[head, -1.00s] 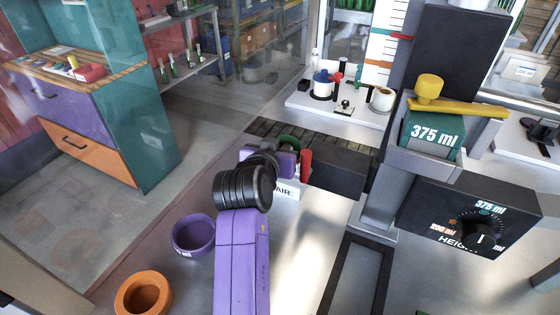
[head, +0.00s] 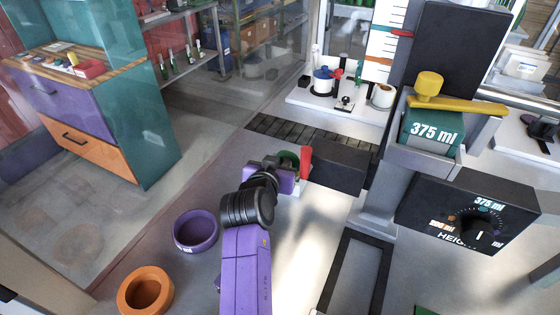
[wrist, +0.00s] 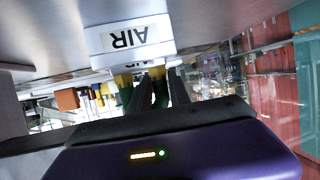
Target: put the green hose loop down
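The green hose loop (head: 291,156) shows as a small arc beside the red lever in the head view. In the wrist view, green hose (wrist: 160,90) hangs below brass-coloured fittings under the white AIR block (wrist: 130,36). My gripper (wrist: 160,92) has its dark fingers on both sides of one hose leg and looks shut on it. In the head view, my purple gripper body hides the fingertips and the lower part of the loop.
A red lever (head: 306,161) stands close to the right of the loop. A purple ring-shaped bowl (head: 195,230) and an orange one (head: 146,291) stand to the left of my arm. A dark grate (head: 285,135) lies behind.

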